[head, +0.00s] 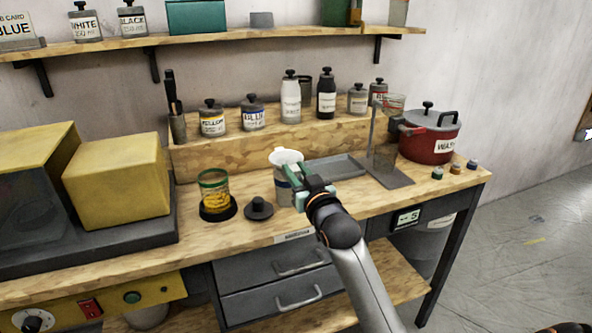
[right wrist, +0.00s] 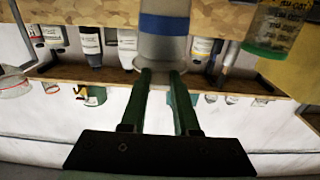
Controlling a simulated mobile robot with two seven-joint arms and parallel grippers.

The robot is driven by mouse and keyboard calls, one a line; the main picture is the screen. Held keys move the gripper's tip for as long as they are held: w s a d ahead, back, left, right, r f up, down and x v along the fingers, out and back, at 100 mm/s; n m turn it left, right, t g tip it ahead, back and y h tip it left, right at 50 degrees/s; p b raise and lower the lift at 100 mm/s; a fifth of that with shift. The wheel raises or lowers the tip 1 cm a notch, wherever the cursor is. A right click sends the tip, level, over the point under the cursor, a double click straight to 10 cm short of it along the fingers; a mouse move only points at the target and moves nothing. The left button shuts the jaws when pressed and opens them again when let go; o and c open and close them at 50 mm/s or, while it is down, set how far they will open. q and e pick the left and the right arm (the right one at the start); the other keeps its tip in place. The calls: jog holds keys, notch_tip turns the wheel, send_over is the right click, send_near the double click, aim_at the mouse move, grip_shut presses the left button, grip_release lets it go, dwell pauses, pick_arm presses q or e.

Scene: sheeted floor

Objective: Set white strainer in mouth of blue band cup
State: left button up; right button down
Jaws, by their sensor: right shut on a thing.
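The white strainer (head: 286,156) shows as a pale round top at the mouth of the blue band cup (head: 282,190). The cup stands upright on the bench, partly hidden by my right gripper (head: 296,178). The gripper is shut on the strainer at the right side of the cup mouth. The right wrist view shows the cup inverted, with its blue band (right wrist: 163,26) and a pale rim (right wrist: 158,66) at my green fingertips. Whether the strainer rests fully on the rim is hard to tell. My left gripper is not in view.
A green-banded jar with yellow contents (head: 214,185) and a dark knobbed lid (head: 259,209) stand left of the cup. A grey tray (head: 345,166), a metal stand (head: 388,176) and a red pot (head: 430,140) are to the right. Labelled bottles line the raised shelf (head: 240,153) behind.

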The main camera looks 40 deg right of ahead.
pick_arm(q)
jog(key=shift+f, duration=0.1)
pick_arm(e)
jog(key=shift+f, duration=0.15)
jog(key=c, duration=0.6)
grip_release()
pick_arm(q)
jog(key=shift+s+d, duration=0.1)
pick_arm(e)
jog(key=v, duration=0.2)
jog(key=shift+s, duration=0.3)
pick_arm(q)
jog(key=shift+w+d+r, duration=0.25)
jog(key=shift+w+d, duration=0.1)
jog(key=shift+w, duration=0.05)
pick_arm(e)
jog(key=v, duration=1)
